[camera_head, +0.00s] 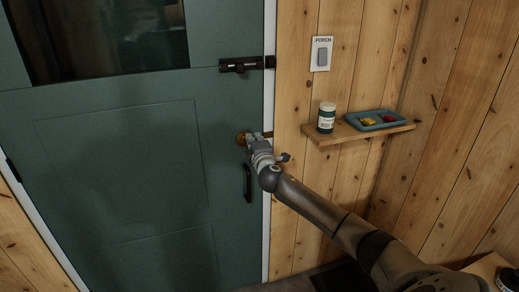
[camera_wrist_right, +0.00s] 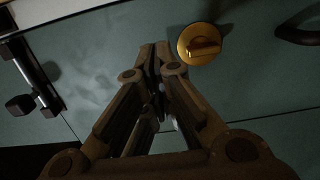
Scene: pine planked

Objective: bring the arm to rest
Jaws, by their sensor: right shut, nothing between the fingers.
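My right arm (camera_head: 320,208) reaches from the lower right toward a green door (camera_head: 120,150). My right gripper (camera_head: 252,145) is shut and empty, close to a round brass turn-piece (camera_head: 241,138) on the door. In the right wrist view the shut fingertips (camera_wrist_right: 155,50) are beside the brass turn-piece (camera_wrist_right: 202,43), which has a raised tab. I cannot tell whether they touch the door. My left gripper is not in view.
A dark sliding bolt (camera_head: 245,64) sits above the brass piece and a dark handle (camera_head: 247,182) below it. On the wall are a porch switch (camera_head: 321,54) and a wooden shelf (camera_head: 350,134) with a jar (camera_head: 326,118) and a blue tray (camera_head: 354,124).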

